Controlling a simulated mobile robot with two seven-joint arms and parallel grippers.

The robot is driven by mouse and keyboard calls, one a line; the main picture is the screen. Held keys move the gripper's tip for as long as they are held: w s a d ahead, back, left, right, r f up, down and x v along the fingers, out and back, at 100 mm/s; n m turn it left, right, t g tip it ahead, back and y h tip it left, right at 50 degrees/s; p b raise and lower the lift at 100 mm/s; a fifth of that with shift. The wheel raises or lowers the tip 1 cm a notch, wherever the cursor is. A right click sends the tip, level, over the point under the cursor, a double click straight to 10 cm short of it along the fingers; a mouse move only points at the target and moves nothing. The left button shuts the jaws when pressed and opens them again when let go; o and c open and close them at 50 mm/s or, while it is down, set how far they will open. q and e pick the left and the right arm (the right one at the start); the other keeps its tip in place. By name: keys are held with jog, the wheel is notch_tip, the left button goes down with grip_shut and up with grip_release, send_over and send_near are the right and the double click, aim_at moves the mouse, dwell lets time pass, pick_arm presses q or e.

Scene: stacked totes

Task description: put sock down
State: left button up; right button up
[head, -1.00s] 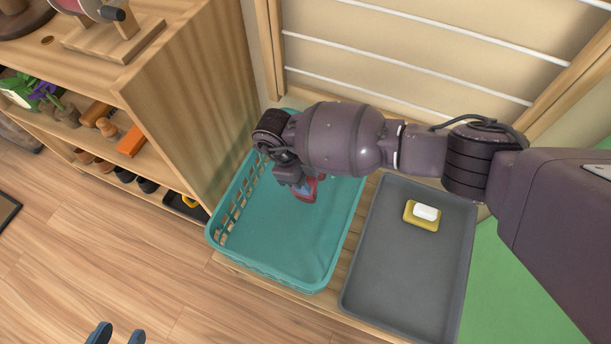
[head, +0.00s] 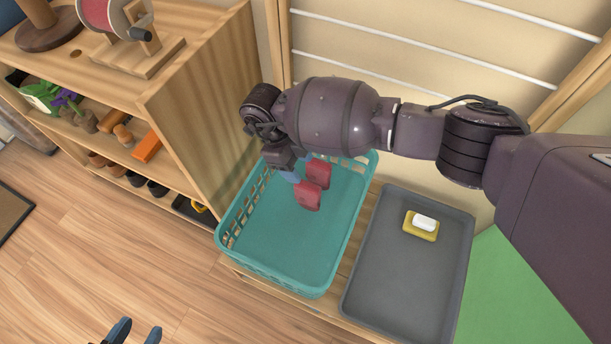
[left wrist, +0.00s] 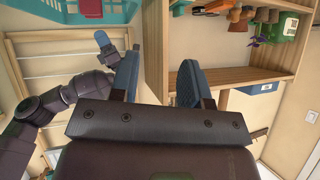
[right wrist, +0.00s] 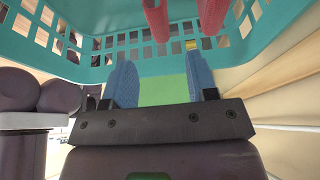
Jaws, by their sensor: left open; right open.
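A red sock-like thing (head: 307,196) shows as two rounded red parts over the teal basket (head: 228,237) in the head view. It also shows as two red parts at the top of the right wrist view (right wrist: 213,12). I cannot tell whether it rests on the basket floor. My right gripper (head: 292,177) is inside the basket's outline, right beside the red parts. In the right wrist view its blue fingers are apart, with the red parts beyond the tips. My left gripper (head: 137,329) is open and empty at the bottom edge, away from the basket.
A grey tray (head: 395,295) with a yellow dish (head: 421,232) and white soap (head: 424,222) lies right of the basket. A wooden shelf (head: 205,85) with shoes and other items stands close on the left. The front of the basket looks empty.

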jog(key=shift+p+v, duration=0.35)
jog(key=shift+v, duration=1.45)
jog(key=shift+s, duration=0.1)
